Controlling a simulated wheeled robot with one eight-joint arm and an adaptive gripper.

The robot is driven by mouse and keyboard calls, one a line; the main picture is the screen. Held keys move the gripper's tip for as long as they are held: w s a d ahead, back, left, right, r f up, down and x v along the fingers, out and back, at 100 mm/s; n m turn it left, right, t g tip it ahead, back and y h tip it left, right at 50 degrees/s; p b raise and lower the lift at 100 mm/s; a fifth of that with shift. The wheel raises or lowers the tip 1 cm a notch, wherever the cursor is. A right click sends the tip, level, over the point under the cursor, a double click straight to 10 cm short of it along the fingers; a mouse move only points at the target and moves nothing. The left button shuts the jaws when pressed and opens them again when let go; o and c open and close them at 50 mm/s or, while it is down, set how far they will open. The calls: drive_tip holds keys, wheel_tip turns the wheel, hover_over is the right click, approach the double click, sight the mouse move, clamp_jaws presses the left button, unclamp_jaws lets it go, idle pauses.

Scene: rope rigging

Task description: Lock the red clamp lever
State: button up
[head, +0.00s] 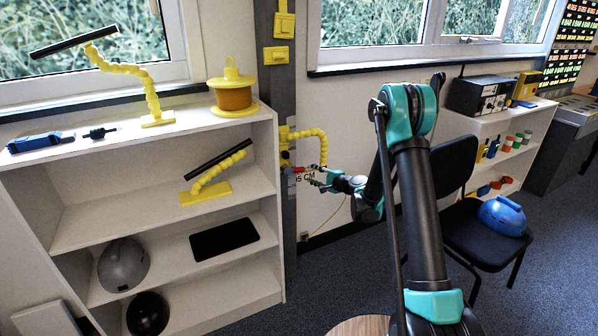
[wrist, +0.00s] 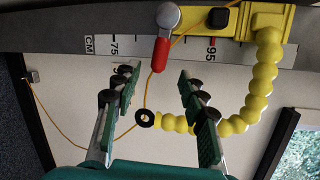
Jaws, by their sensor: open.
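The red clamp lever (wrist: 160,54) hangs from a round grey pivot (wrist: 168,15) at the top of the wrist view, beside a yellow clamp block (wrist: 225,22). It is also a small red shape in the head view (head: 300,169). My gripper (wrist: 157,75) is open, with the lever showing between its two fingers and beyond the tips. I cannot tell whether a finger touches it. An orange rope (wrist: 146,95) runs past the lever and through a black ring (wrist: 145,118) at the end of a yellow segmented arm (wrist: 266,80).
A measuring strip (wrist: 120,46) lies along the grey post (head: 288,220). A white shelf (head: 262,125) with lamps and helmets stands left of the post. A black chair (head: 470,215) with a blue helmet (head: 503,215) stands at the right. Open floor lies between.

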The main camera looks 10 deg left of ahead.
sight(301, 171)
drive_tip(key=x, duration=1)
drive_tip(key=shift+s, duration=0.1)
clamp_jaws()
